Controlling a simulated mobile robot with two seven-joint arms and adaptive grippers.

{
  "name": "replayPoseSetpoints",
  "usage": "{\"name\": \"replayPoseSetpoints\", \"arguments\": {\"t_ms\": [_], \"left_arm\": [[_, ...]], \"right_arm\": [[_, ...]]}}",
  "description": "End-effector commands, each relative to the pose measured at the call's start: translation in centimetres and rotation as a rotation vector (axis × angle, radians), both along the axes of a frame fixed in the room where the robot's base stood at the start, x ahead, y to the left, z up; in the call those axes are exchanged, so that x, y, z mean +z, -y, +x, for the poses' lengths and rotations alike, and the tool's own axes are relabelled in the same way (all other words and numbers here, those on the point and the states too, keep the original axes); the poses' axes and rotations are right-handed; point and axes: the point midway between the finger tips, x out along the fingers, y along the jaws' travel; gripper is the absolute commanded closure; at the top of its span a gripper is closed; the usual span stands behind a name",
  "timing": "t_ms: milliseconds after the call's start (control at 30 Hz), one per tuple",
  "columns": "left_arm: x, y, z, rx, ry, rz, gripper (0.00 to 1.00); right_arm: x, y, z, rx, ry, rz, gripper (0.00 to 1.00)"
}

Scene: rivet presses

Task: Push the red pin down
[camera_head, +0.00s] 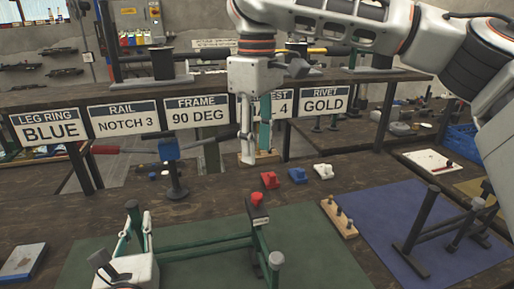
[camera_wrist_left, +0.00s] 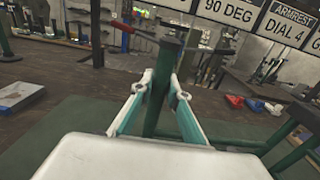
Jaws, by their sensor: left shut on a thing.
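A green tubular frame (camera_head: 205,248) lies over the green mat. A small red piece (camera_head: 256,199), which may be the red pin, sits on the dark top of its right upright. My left gripper (camera_head: 136,232) is at the frame's left end. In the left wrist view its two fingers (camera_wrist_left: 160,95) close around a green upright post (camera_wrist_left: 157,100). My right gripper (camera_head: 250,150) points down behind the frame, above the far part of the bench and apart from the red piece. I cannot tell whether its fingers hold anything.
Red (camera_head: 270,180), blue (camera_head: 298,175) and white (camera_head: 323,171) blocks lie on the bench beyond the frame. A wooden strip with pegs (camera_head: 339,217) lies to the right. A dark frame (camera_head: 425,235) stands on the blue mat. A blue-headed press with a red handle (camera_head: 170,150) stands behind.

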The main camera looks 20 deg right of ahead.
Motion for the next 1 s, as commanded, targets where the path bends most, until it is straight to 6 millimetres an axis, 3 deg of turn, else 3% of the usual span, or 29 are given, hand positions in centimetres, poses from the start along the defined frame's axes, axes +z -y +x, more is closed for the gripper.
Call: {"name": "replayPoseSetpoints", "arguments": {"t_ms": [167, 200, 267, 667, 833, 1000], "left_arm": [[0.2, 0.0, 0.0, -0.001, 0.003, -0.004, 1.00], [0.4, 0.1, 0.0, -0.003, 0.008, -0.010, 0.80], [0.4, 0.1, 0.0, -0.002, 0.007, -0.009, 0.65], [-0.1, 0.0, -0.3, 0.000, -0.002, 0.002, 0.65], [-0.1, 0.0, -2.4, -0.001, -0.002, 0.001, 0.65], [-0.1, 0.0, -6.0, -0.002, -0.002, -0.001, 0.65]], "right_arm": [[0.0, 0.0, 0.0, 0.000, 0.000, 0.000, 0.63], [0.0, 0.0, 0.0, 0.000, 0.000, 0.000, 0.63], [0.0, 0.0, 0.0, 0.000, 0.000, 0.000, 0.63], [0.0, 0.0, 0.0, 0.000, 0.000, 0.000, 0.63], [-0.1, 0.0, 0.0, 0.000, 0.000, 0.000, 0.63], [0.0, 0.0, 0.0, 0.000, 0.000, 0.000, 0.63]]}}
